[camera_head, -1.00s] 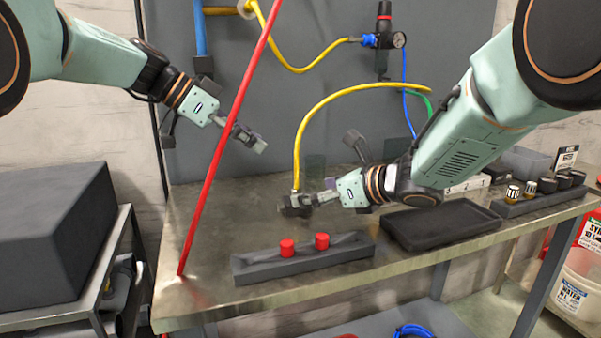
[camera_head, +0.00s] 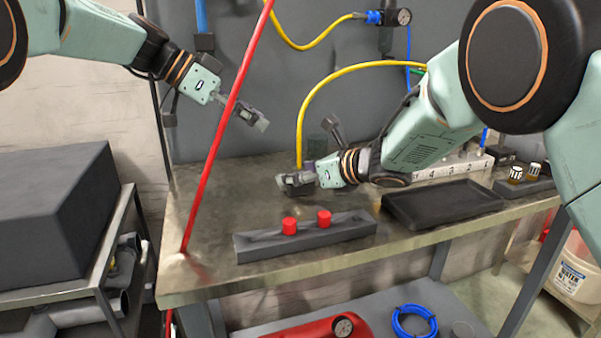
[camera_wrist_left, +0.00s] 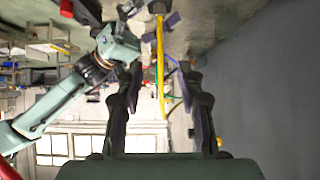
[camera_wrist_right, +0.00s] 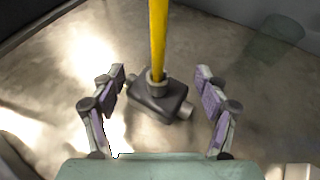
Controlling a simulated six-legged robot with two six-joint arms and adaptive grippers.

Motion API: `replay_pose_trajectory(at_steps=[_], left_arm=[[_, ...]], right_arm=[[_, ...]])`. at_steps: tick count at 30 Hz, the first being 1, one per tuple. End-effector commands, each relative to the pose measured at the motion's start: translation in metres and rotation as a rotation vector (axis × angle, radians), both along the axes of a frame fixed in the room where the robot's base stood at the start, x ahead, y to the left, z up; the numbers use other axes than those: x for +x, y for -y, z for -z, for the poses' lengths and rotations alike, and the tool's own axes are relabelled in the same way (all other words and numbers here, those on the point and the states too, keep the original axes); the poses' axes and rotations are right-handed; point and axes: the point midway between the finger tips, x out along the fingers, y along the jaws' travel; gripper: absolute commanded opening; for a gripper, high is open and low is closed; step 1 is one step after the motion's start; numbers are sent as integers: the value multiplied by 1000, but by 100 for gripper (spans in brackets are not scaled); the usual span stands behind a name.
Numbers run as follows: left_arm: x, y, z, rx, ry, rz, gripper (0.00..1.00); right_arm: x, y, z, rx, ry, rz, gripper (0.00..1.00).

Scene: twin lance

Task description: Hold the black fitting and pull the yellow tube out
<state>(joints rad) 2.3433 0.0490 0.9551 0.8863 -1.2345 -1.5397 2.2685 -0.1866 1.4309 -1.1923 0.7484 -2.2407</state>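The black fitting (camera_wrist_right: 158,98) sits on the metal table with the yellow tube (camera_wrist_right: 157,35) standing up out of its collar. In the head view the yellow tube (camera_head: 299,130) rises from the fitting and arcs right; the fitting there is largely hidden by my right gripper (camera_head: 297,184). In the right wrist view my right gripper (camera_wrist_right: 160,88) is open, its fingers on either side of the fitting with gaps showing. My left gripper (camera_head: 258,120) is raised left of the tube, open and empty. In the left wrist view the tube (camera_wrist_left: 160,65) shows beyond its spread fingers (camera_wrist_left: 160,85).
A red rod (camera_head: 213,165) slants up from the table's left corner, crossing in front of my left gripper. A dark block (camera_head: 255,247) with red caps (camera_head: 289,226) lies at the front. A black tray (camera_head: 445,203) is on the right. Bare table (camera_head: 215,225) lies on the left.

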Motion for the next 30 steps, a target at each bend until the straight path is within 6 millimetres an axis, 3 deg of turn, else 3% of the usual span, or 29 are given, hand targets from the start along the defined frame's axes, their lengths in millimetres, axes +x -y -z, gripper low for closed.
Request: replay_pose_trajectory(at_steps=[14,20,24,30], left_arm=[[0,0,0,0,0,0,38],[0,0,0,0,1,-1,34],[-2,4,-15,5,26,6,28],[-27,41,-46,34,19,-13,28]], right_arm=[[-1,0,2,-3,-3,0,30],[-1,0,4,-4,-6,-1,29],[-2,0,5,-6,-7,-1,29],[-2,0,6,-7,-9,-1,29]])
